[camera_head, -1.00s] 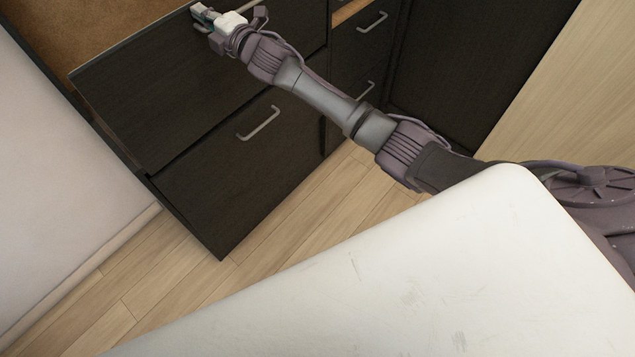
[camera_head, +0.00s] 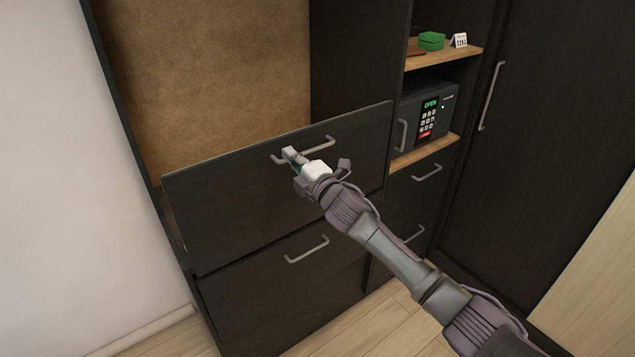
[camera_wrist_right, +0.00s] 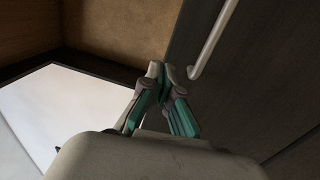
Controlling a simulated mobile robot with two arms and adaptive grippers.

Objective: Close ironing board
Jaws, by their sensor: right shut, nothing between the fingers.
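A dark drawer front (camera_head: 240,190) with a bar handle (camera_head: 322,142) stands forward of the cabinet, upright. In the right wrist view, the closed fingertips (camera_wrist_right: 160,72) are just left of the handle's end (camera_wrist_right: 212,45). They look close to it, but I cannot tell whether they touch the front. My left gripper is not in view.
A lower drawer (camera_head: 300,285) with a handle is below. To the right are a safe (camera_head: 429,115) reading open, a shelf with a green box (camera_head: 431,41), more drawers, and a tall dark door (camera_head: 540,130). A white wall (camera_head: 70,180) is at left. Wood floor shows below.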

